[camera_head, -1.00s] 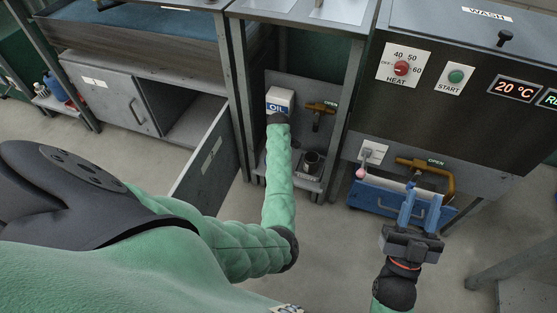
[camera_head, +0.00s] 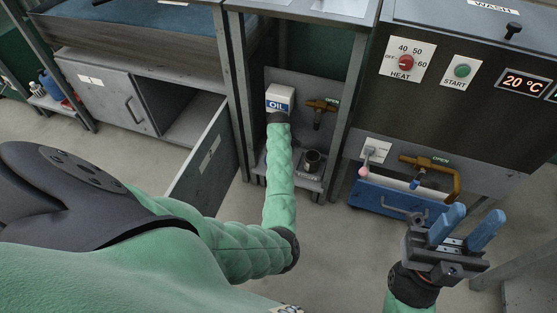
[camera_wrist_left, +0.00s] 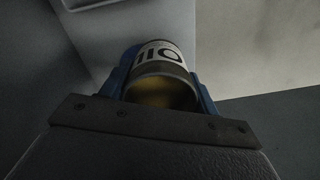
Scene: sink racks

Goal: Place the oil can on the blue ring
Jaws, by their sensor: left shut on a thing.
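The oil can (camera_wrist_left: 160,70), a round can with a white band lettered OIL, shows in the left wrist view between the blue fingers of my left gripper (camera_wrist_left: 165,72). The gripper is shut on it. In the head view my left arm reaches into the bay under the counter, and its gripper is mostly hidden. My right gripper (camera_head: 475,215) is open and empty at the lower right. I cannot make out the blue ring.
A blue tray (camera_head: 385,199) sits under the wash unit near another brass pipe (camera_head: 440,166). An open cabinet door (camera_head: 203,160) is left of my arm.

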